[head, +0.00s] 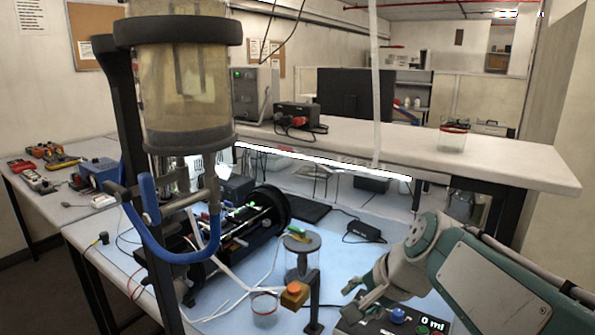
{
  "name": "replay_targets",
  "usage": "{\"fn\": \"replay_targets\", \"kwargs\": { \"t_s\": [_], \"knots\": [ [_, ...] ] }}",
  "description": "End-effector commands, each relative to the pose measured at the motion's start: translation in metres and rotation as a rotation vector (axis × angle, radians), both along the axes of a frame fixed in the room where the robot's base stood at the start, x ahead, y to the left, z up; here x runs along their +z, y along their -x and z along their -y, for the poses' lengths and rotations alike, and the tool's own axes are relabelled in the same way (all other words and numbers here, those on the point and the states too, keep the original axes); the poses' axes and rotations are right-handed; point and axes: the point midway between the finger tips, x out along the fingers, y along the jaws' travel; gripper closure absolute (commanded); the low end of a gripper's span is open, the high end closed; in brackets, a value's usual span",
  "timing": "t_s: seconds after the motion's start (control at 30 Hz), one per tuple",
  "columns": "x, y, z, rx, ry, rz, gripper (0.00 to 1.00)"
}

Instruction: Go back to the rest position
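My gripper (349,298) is at the lower right, at the end of the grey and teal arm that reaches in from the right edge. Its fingers point left and look apart, with nothing seen between them. It is over the blue bench top, near a control box (395,322) that shows "0 ml". A large clear cylinder (187,95) with dark bands stands on a black post at the upper left, well away from my gripper. A small clear jar with a grey lid (302,243) stands on the bench, left of my gripper.
An orange button on a post (294,293) and a small clear cup (264,303) are left of my gripper. Tubes and a black machine (245,240) fill the bench's left part. A raised white shelf (500,165) runs behind, with a red-rimmed beaker (453,137).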

Motion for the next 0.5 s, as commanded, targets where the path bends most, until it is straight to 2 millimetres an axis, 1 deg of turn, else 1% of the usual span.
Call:
{"fn": "replay_targets", "kwargs": {
  "t_s": [0.03,0.1,0.3,0.5],
  "knots": [
    [-0.001,0.014,0.002,0.041,0.048,0.022,0.44],
    [-0.005,0.031,0.006,0.103,0.121,0.049,0.44],
    [-0.019,0.078,0.021,0.283,0.330,0.121,0.44],
    [-0.037,0.120,0.037,0.466,0.538,0.177,0.44]
  ]
}}
